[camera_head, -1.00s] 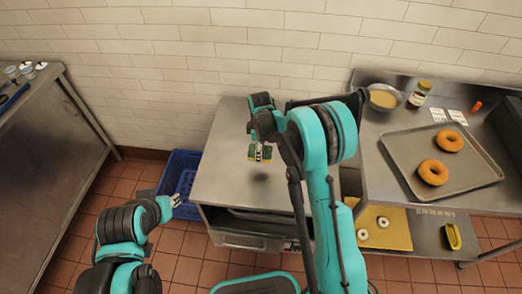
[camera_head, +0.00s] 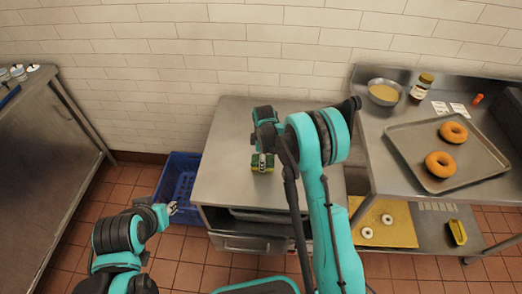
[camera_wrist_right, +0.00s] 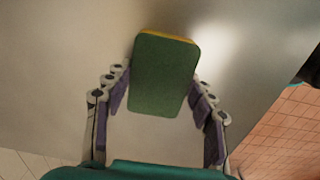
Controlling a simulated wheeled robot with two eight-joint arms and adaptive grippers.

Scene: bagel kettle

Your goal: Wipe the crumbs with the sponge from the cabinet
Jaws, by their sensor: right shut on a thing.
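The sponge (camera_head: 262,163), green with a yellow layer, is over the bare steel top of the cabinet (camera_head: 220,165). My right gripper (camera_head: 263,157) is shut on it. In the right wrist view the sponge (camera_wrist_right: 165,75) sits between the fingers of my right gripper (camera_wrist_right: 160,105), green side facing the camera. It is at or just above the steel surface; I cannot tell if it touches. No crumbs can be made out on the cabinet top. My left gripper (camera_head: 171,208) is in front of the blue crate, away from the sponge, too small to tell its opening.
A blue crate (camera_head: 178,180) stands on the floor left of the cabinet. At right, a steel table (camera_head: 380,150) holds a tray (camera_head: 420,182) with two bagels, a bowl (camera_head: 384,92) and a jar (camera_head: 421,86). A steel counter (camera_head: 45,150) is at far left.

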